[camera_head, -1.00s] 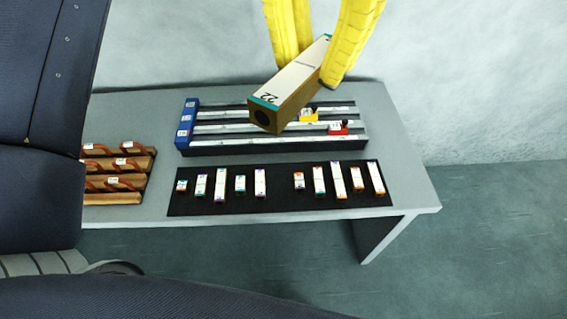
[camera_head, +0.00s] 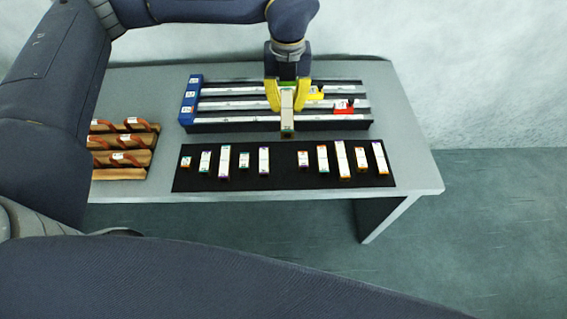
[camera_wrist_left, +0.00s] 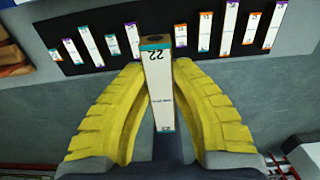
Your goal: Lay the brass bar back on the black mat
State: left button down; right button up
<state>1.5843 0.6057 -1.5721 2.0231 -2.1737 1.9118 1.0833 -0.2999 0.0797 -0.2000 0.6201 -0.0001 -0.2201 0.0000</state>
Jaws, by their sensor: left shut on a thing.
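My left gripper (camera_head: 287,98) has yellow fingers shut on the brass bar (camera_head: 287,112), which has a white label on top. In the left wrist view the bar (camera_wrist_left: 158,85) reads "22", has teal label ends, and a dark round hole in its brass end. The black mat (camera_head: 282,183) lies along the table front and bears several labelled bars in a row, with a wider gap near the middle. In the wrist view the mat (camera_wrist_left: 110,20) shows beyond the bar. My right gripper is not in view.
Behind the mat stands a rack with pale rails (camera_head: 235,116), a blue end block (camera_head: 190,100), a yellow slider (camera_head: 314,93) and a red slider (camera_head: 344,105). Wooden holders with red-brown handles (camera_head: 125,155) stand at left. The grey table's right end (camera_head: 415,170) is clear.

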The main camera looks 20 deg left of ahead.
pick_arm(q)
send_over(283, 158)
notch_tip(283, 158, down, 16)
jog(key=shift+w+f, duration=0.1)
jog(key=shift+f, duration=2.75)
jog(key=shift+f, duration=0.2)
jog(key=c, duration=1.3)
grip_release()
notch_tip(283, 158, up, 12)
jog(key=shift+r, duration=0.2)
